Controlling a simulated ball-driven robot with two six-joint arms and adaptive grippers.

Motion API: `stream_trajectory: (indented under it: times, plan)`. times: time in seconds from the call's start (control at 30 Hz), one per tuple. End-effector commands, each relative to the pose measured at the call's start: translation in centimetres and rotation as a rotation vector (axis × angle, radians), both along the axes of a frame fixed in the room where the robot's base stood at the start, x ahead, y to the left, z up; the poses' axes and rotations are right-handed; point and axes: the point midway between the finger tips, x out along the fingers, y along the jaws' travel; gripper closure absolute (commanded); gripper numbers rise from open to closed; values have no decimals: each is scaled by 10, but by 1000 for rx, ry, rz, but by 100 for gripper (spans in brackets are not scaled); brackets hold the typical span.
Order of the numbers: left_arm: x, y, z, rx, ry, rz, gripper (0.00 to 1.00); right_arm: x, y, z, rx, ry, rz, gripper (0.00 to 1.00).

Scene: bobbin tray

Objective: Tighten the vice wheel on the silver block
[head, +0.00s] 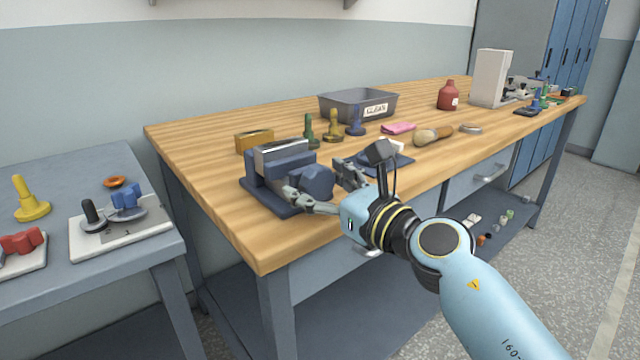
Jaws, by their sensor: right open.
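The blue-grey vice (257,180) stands near the front edge of the wooden workbench, toward its left end. The silver block (282,154) sits at the top of the vice, between its jaws; whether it is gripped firmly I cannot tell. The dark blue vice wheel (318,181) is on the side of the vice toward me. My right gripper (313,179) is open, with one finger on each side of the wheel; whether they touch it I cannot tell. My left gripper is out of view.
On the workbench (215,180), a brass block (254,141) lies behind the vice. Several spools or stamps, including a green one (309,131), stand behind it. A grey bin (357,104) is farther back. A lower side table (125,268) stands left, past a gap.

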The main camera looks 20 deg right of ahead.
Motion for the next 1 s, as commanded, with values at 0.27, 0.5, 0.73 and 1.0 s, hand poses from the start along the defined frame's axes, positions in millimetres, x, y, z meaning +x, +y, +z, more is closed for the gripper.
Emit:
stream_trajectory:
  times: [0.27, 0.5, 0.73, 1.0]
  plan:
    - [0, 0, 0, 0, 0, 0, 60, 0, 0, 0, 0, 0, 0, 44]
    - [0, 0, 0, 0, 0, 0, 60, -1, 0, 0, 0, 0, 0, 76]
    - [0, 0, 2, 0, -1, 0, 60, -1, 0, 1, 14, 6, 0, 79]
    - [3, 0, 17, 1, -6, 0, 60, -1, 0, 3, 130, 48, 0, 78]
